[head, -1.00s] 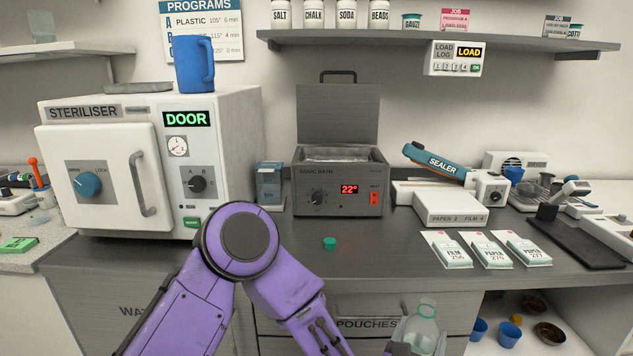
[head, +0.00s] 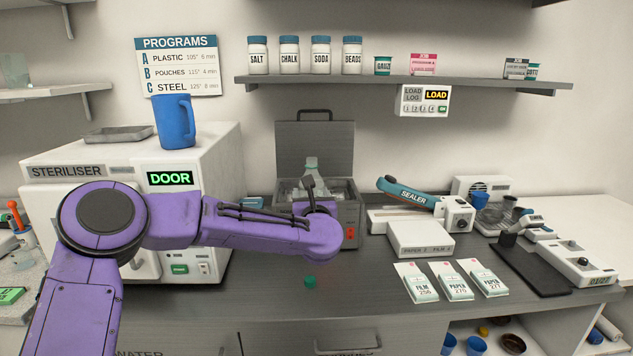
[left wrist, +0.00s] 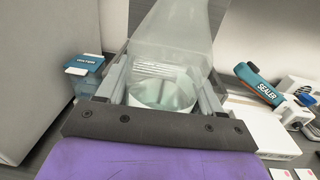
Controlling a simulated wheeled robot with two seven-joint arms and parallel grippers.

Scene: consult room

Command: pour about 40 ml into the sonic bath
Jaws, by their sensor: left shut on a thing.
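The sonic bath (head: 351,210) stands on the counter with its lid (head: 315,145) raised. My left forearm crosses in front of it and hides its display and most of its front. My left gripper (left wrist: 163,78) is shut on a clear bottle (left wrist: 172,45), which fills the middle of the left wrist view. In the head view the bottle (head: 312,166) shows partly above my wrist, over or just in front of the bath opening. I cannot tell its exact tilt or whether liquid is flowing. A green cap (head: 310,281) lies on the counter. My right gripper is not in view.
The steriliser (head: 210,150), with a blue jug (head: 173,122) on top, stands to the left. The sealer (head: 418,194) and paper packets (head: 451,281) are on the right. A shelf (head: 400,82) with jars runs above. The counter front around the cap is clear.

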